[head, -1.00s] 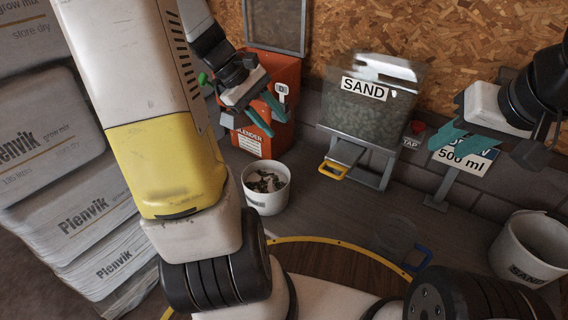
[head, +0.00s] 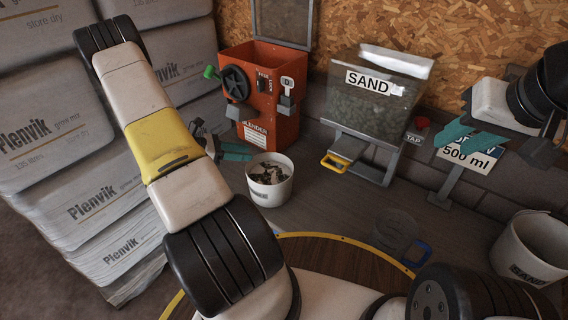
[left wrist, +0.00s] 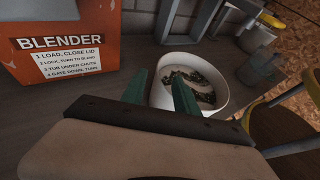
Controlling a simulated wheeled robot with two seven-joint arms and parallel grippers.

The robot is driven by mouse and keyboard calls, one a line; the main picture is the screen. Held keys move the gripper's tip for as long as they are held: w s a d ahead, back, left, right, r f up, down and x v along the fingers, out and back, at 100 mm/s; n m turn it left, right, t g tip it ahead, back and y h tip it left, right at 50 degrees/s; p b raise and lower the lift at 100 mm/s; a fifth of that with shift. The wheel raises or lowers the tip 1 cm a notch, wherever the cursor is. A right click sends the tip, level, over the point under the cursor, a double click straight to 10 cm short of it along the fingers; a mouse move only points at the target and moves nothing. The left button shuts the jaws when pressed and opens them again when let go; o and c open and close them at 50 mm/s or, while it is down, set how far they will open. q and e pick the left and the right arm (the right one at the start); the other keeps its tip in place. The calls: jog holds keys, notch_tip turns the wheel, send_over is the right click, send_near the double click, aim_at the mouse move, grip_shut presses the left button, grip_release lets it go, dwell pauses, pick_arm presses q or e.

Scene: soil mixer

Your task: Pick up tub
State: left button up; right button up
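The white tub (head: 268,196), with dark and pale bits in it, stands upright on the bench in front of the orange blender (head: 268,92). My left gripper (head: 237,152) is just behind and left of the tub's rim in the head view, its teal fingers low. In the left wrist view the left gripper (left wrist: 160,92) is open, fingers apart and empty, with the tub (left wrist: 222,88) just beyond; one finger overlaps the rim in the picture. I cannot tell whether it touches. My right gripper (head: 466,135) is open and empty, in front of the 500 ml sign.
The sand bin (head: 375,100) with a yellow-handled gate (head: 335,161) stands right of the blender. A clear jug with a blue handle (head: 416,252) and a white labelled bucket (head: 528,240) are further right. Stacked sacks (head: 100,205) are at left. Bench between tub and jug is clear.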

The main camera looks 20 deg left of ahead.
aim_at(269, 155)
pick_arm(q)
jog(key=x, duration=0.8)
jog(key=shift+w+d+f, duration=0.1)
jog(key=shift+d, duration=0.1)
grip_shut()
dwell(1.2)
